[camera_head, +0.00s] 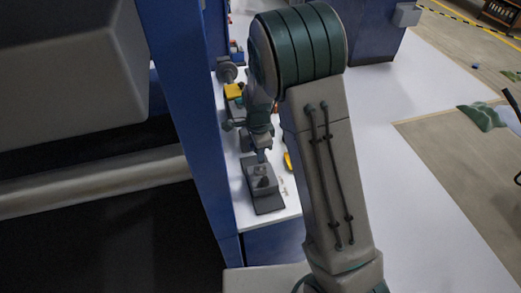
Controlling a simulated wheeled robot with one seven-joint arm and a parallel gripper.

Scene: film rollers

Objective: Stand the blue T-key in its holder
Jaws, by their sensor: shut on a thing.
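My gripper (261,152) is small in the head view, pointing down over the white worktop. It is shut on a thin, dull bluish piece that I take for the blue T-key; the fingers hide most of it. A dark grey block with a lighter raised part (266,204), seemingly the holder, sits on the worktop just below my gripper, near the worktop's front end. The held piece appears above the block's far part. I cannot tell whether the two touch.
A yellow item (233,91) and a grey roller-like part (228,72) lie farther back on the worktop. Another yellow item (288,161) is right of my gripper, partly behind my arm. A blue machine frame (190,110) rises along the worktop's left side.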

